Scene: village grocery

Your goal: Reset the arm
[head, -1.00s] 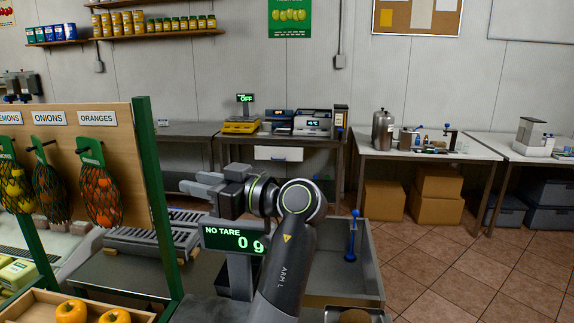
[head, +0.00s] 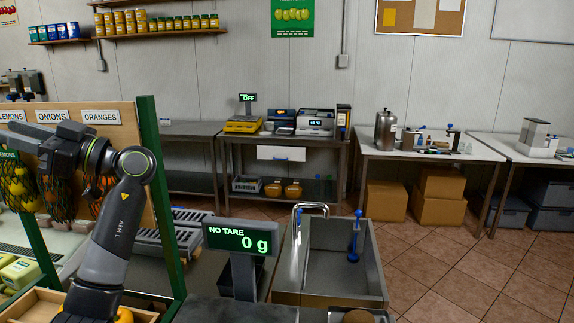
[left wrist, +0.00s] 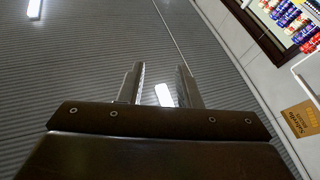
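My left arm rises from the lower left in the head view, and its left gripper (head: 32,136) points left in front of the produce board. In the left wrist view the left gripper's two fingers (left wrist: 160,88) stand apart with nothing between them, against the ceiling. My right gripper is not in view.
A produce board (head: 120,130) with hanging net bags stands at the left, close behind my left arm. A scale display (head: 240,240) reads "NO TARE 0 g". A sink (head: 345,290) is right of it. Open tiled floor (head: 450,270) lies at the right.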

